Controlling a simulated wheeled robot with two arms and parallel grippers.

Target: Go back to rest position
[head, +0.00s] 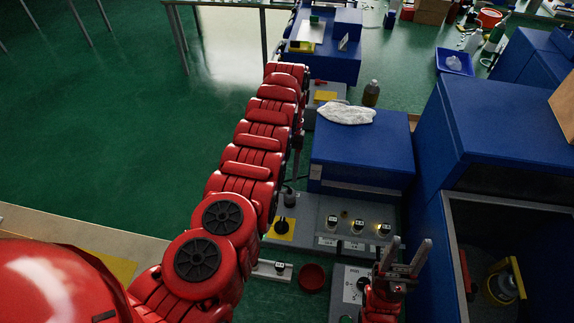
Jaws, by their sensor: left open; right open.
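My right gripper (406,246) points upward at the lower right of the head view. Its two grey fingers are apart, with nothing between them. It stands in front of the grey control panels and left of the open blue cabinet. My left arm, red and jointed, reaches from the lower left up towards the top middle of the view. I cannot make out its gripper, which seems hidden behind the arm links.
The blue press housing (355,148) carries a crumpled white cloth (346,113); a brown bottle (371,93) stands behind it. A grey control panel (350,213) has several lit switches. The large blue cabinet (490,110) stands close on the right. Green floor (120,130) is clear on the left.

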